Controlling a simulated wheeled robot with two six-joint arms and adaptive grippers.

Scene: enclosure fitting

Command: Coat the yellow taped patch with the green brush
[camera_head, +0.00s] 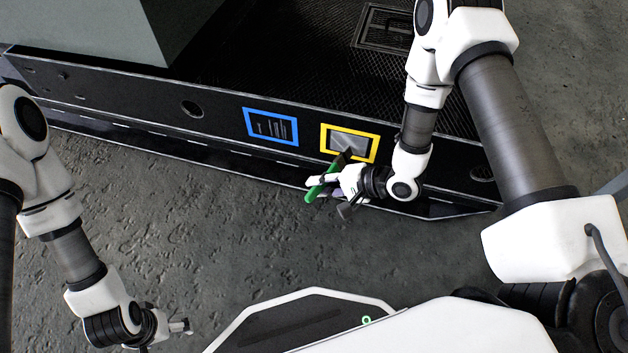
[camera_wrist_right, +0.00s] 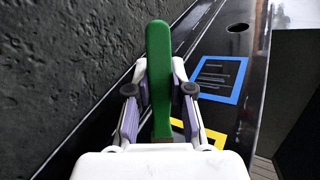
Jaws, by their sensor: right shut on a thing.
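The yellow taped patch (camera_head: 372,148) is a yellow frame around a grey area on the dark side panel. A corner of the yellow tape (camera_wrist_right: 214,137) shows in the right wrist view. My right gripper (camera_head: 326,186) is shut on the green brush (camera_head: 313,193), just below the patch. The brush's green handle (camera_wrist_right: 158,60) stands between the fingers in the right wrist view. Its dark head overlaps the patch's lower edge in the head view; I cannot tell whether it touches. My left gripper (camera_head: 178,327) hangs at the lower left, away from the panel; its jaw opening is unclear.
A blue taped frame (camera_head: 271,127) with pale streaks inside sits left of the yellow one, and also shows in the right wrist view (camera_wrist_right: 217,82). The dark panel (camera_head: 120,97) has round holes. A grey box (camera_head: 105,30) stands above it. Bare concrete floor lies in front.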

